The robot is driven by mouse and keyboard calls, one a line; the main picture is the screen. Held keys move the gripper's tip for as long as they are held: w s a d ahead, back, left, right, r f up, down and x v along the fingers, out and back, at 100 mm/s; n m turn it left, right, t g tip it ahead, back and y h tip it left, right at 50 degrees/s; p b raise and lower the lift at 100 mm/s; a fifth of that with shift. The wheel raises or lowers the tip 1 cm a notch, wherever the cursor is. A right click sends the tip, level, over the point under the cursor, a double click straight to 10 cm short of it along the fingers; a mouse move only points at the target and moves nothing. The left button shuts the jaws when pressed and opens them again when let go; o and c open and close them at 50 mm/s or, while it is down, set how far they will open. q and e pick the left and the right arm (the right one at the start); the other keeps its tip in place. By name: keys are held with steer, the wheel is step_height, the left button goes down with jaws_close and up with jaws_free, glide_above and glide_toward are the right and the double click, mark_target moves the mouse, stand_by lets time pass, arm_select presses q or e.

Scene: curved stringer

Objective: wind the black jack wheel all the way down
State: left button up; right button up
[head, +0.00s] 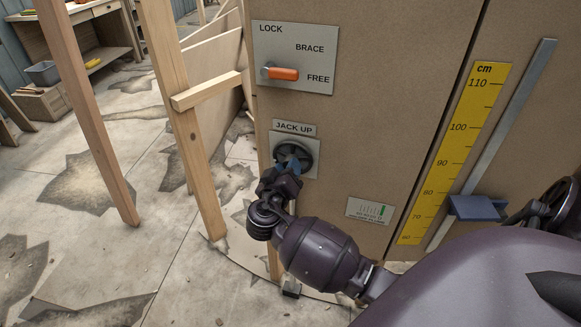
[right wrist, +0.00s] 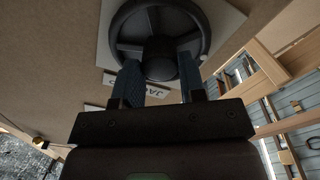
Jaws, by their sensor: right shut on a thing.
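The fingers are shut on the hub. My left gripper is not in view.
An orange lever (head: 283,73) points right toward FREE on the LOCK/BRACE/FREE plate (head: 320,40). A yellow cm scale (head: 455,150) with a blue bracket (head: 478,208) beside it is at the right. Wooden posts (head: 180,120) stand close left of the panel. Cracked floor lies open farther left.

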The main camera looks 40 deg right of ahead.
steer(key=shift+n+p, duration=0.35)
steer(key=shift+n, duration=0.45)
steer(key=o, duration=0.9)
steer(key=v, duration=1)
steer(key=shift+s+a, duration=0.2)
steer(key=shift+a, duration=0.15)
